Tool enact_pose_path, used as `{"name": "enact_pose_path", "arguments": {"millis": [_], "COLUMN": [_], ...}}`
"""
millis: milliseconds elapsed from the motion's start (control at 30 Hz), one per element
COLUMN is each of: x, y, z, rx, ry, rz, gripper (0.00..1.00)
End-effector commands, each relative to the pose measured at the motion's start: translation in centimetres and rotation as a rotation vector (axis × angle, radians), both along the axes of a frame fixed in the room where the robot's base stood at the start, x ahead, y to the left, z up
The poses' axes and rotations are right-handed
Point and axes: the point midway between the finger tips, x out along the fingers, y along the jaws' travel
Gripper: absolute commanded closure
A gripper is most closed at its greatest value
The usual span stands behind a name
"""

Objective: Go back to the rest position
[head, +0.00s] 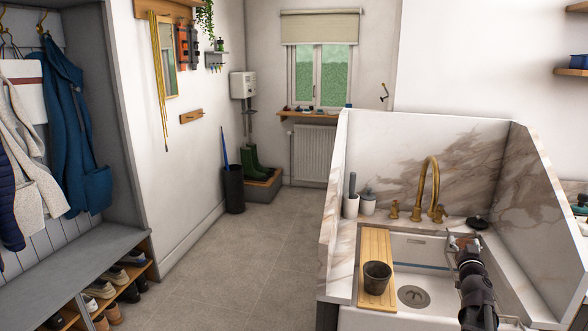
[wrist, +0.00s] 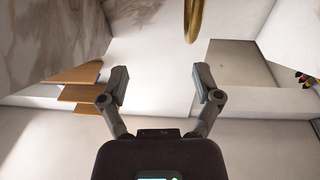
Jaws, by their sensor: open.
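My gripper (wrist: 161,88) is open and empty in the wrist view, its two fingers spread apart with a pale surface behind them. In the head view my gripper (head: 463,243) is over the right part of the white sink, right of the brass tap (head: 431,185). Part of the tap also shows at the top of the wrist view (wrist: 193,18). My arm hides part of the sink's right side.
A dark cup (head: 377,276) stands on a wooden board (head: 375,242) across the sink's left side. Marble panels (head: 540,180) wall the sink at the back and right. A soap bottle (head: 351,196) stands at the back left. The floor (head: 240,260) left of the sink is clear.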

Motion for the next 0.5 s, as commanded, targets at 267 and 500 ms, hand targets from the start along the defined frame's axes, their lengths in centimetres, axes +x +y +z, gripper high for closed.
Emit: {"name": "enact_pose_path", "arguments": {"millis": [267,500], "x": [-0.9,-2.7], "y": [3.3,7.5], "z": [-3.8,-8.4], "rx": [0.085,0.166], "ry": [0.184,0.428], "rz": [-0.181,-0.265], "gripper": [0.18,0.18]}}
